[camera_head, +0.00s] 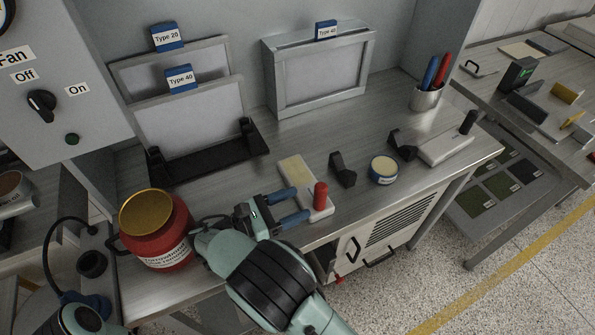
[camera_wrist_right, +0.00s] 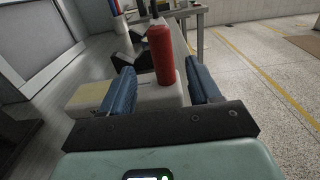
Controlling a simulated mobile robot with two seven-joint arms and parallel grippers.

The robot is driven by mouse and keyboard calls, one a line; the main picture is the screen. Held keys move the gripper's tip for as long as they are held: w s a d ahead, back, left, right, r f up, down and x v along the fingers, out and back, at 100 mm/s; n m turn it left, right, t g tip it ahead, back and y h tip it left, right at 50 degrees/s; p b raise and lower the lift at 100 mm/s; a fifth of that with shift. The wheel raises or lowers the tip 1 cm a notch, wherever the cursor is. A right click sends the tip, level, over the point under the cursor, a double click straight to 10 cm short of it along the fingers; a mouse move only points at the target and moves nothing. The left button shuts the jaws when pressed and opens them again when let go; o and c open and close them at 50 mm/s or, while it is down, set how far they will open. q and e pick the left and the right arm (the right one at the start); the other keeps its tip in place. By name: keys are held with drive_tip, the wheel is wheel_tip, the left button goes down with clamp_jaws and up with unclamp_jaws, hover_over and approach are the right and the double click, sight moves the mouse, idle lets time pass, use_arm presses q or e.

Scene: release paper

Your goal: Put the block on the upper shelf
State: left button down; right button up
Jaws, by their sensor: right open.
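A pale block with an upright red handle (camera_head: 320,196) lies near the front edge of the metal worktop; its cream top plate (camera_head: 296,169) points toward the back. My right gripper (camera_head: 301,204) is open, with its two blue fingers level and pointing at the handle. In the right wrist view the red handle (camera_wrist_right: 162,56) stands between the blue fingers (camera_wrist_right: 160,88), with gaps on both sides; the fingertips look just short of it. A similar block with a black handle (camera_head: 446,147) lies at the right. My left gripper is out of frame. I cannot make out an upper shelf.
A red jar with a gold lid (camera_head: 147,212) stands left of my right gripper. Black holders (camera_head: 343,170), a round tin (camera_head: 384,169) and a cup of markers (camera_head: 426,97) stand to the right. Framed panels (camera_head: 320,75) and a black rack (camera_head: 212,151) are behind.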

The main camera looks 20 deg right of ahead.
sight(315, 195)
drive_tip(key=shift+w+d, duration=0.15)
drive_tip(key=shift+d, duration=0.2)
drive_tip(key=shift+s+d+r, duration=0.1)
drive_tip(key=shift+s+d, duration=0.15)
drive_tip(key=shift+d, duration=0.35)
drive_tip(key=shift+s+d+r, duration=0.1)
drive_tip(key=shift+s+d, duration=0.1)
drive_tip(key=shift+d, duration=0.4)
drive_tip(key=d, duration=0.4)
drive_tip(key=shift+w+d, duration=0.25)
drive_tip(key=shift+w, duration=0.15)
drive_tip(key=shift+r, duration=0.1)
clamp_jaws()
